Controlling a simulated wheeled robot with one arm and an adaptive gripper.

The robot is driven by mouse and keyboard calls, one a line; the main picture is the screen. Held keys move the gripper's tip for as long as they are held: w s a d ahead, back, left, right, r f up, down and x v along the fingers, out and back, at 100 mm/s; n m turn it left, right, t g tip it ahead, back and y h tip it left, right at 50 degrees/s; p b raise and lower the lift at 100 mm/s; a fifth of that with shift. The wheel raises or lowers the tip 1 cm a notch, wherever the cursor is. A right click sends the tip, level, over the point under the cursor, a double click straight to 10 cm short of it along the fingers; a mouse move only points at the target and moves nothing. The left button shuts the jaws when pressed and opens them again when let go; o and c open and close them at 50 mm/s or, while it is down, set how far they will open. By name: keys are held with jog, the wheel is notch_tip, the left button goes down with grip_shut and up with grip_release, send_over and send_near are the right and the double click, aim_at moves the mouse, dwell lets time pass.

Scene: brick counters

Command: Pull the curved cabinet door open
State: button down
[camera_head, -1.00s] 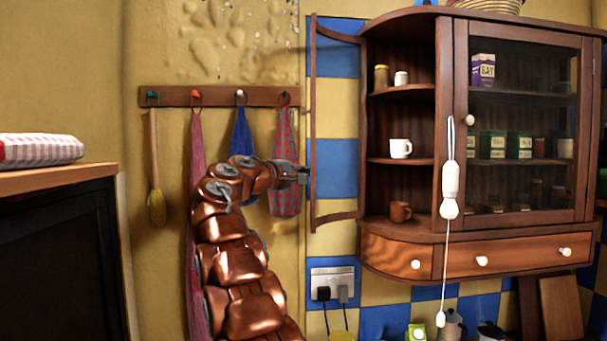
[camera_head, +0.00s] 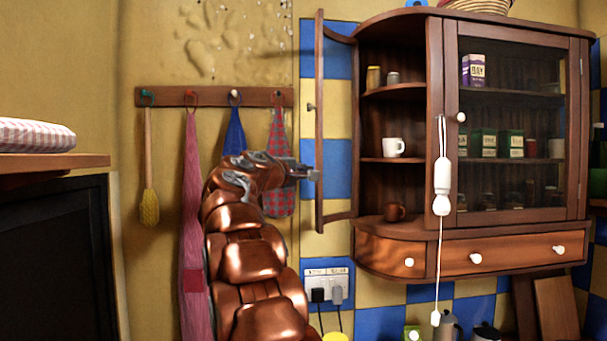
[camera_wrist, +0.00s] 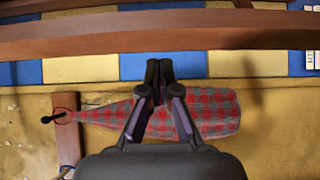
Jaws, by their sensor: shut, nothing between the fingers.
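The curved cabinet door (camera_head: 319,120) stands open at the left side of the brown wall cabinet (camera_head: 437,100), showing as a narrow curved wooden frame. Its small knob (camera_head: 310,107) is on the left face. The open shelves behind it are in view. My gripper (camera_head: 312,174) is beside the lower half of the door's free edge; I cannot tell if it touches. In the wrist view my gripper (camera_wrist: 158,68) is shut and empty, its fingertips just below a brown wooden bar (camera_wrist: 160,42), apparently part of the door frame.
A hook rail (camera_head: 215,97) with cloths and a brush hangs on the wall behind my arm. A white pull cord (camera_head: 441,185) hangs before the cabinet. A drawer (camera_head: 480,258) is below. A dark-fronted counter (camera_head: 60,250) stands at left.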

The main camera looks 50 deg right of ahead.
jog(key=shift+a, duration=0.15)
jog(key=s+a, duration=0.1)
jog(key=a, duration=1)
jog(key=shift+s+a, duration=0.35)
jog(key=shift+s, duration=0.05)
jog(key=s+a+f+y, duration=0.3)
jog(key=a+f, duration=0.1)
jog(key=f, duration=0.6)
jog(key=s+a+f+m+y, duration=0.1)
jog(key=s+a+f+y, duration=0.3)
jog(key=f, duration=0.6)
jog(key=s+a+f+y, duration=0.3)
jog(key=a+f, duration=0.2)
jog(key=f, duration=0.4)
jog(key=s+a+f+g+y, duration=0.2)
jog(key=s+a+f+y, duration=0.2)
jog(key=s+a+f, duration=0.6)
jog(key=s+a+f+g+y, duration=0.2)
jog(key=s+a+f+y, duration=0.1)
jog(key=s+a+f, duration=0.6)
jog(key=s+a, duration=0.2)
jog(key=a, duration=0.2)
jog(key=shift+a+f+m+y, duration=0.3)
jog(key=shift+a+f+y, duration=0.05)
jog(key=shift+a+y, duration=0.05)
jog(key=shift+d, duration=0.1)
